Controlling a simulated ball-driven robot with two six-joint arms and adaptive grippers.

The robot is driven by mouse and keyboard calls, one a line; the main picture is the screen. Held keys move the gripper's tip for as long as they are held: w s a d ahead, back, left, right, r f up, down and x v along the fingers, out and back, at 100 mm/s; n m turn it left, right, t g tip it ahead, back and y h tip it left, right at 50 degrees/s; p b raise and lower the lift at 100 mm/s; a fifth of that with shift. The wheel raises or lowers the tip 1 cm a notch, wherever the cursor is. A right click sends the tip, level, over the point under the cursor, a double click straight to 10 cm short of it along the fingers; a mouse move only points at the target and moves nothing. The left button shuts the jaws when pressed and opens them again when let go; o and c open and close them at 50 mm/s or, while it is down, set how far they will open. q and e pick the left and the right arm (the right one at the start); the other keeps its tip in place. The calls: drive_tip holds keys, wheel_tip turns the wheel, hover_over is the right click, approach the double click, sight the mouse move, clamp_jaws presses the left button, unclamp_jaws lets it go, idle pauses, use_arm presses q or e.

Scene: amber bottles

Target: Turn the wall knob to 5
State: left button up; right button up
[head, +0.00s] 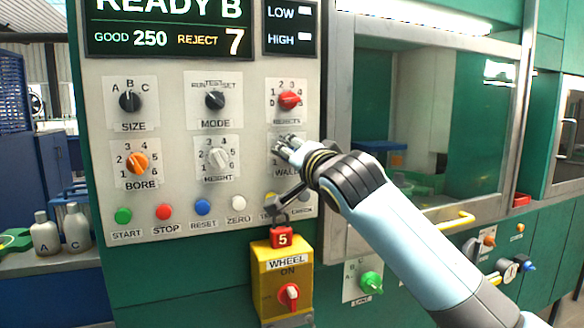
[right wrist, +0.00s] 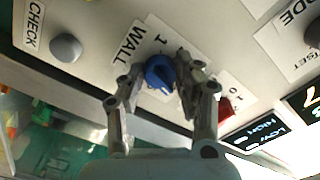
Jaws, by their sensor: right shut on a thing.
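The blue wall knob (right wrist: 160,73) sits on a white plate lettered WALL in the right wrist view. My right gripper (right wrist: 173,80) has its fingers on either side of the knob and is shut on it. In the head view my right gripper (head: 286,146) reaches in from the right and covers the knob and most of its dial. A 1 shows beside the knob in the wrist view; the other numbers are mostly hidden, and I cannot tell where the knob points. My left gripper is not in view.
Close above is the red rejects knob (head: 289,101). The height knob (head: 219,157) is to the left. A row of buttons, including the white zero button (head: 238,203), runs below. The yellow wheel switch box (head: 282,283) with a red 5 tag (head: 282,240) stands under the panel.

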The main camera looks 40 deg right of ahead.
drive_tip(key=m+b, duration=0.2)
drive_tip(key=m, duration=0.3)
drive_tip(key=shift+m+b, duration=0.3)
drive_tip(key=shift+b, duration=0.1)
drive_tip(key=m+b, duration=0.2)
drive_tip(key=m, duration=0.3)
drive_tip(key=shift+r+m, duration=0.1)
drive_tip(key=shift+m, duration=0.3)
drive_tip(key=o, duration=1.1)
drive_tip(key=shift+o, duration=0.2)
drive_tip(key=shift+s, duration=0.1)
drive_tip(key=v, duration=1.1)
drive_tip(key=shift+s, duration=0.4)
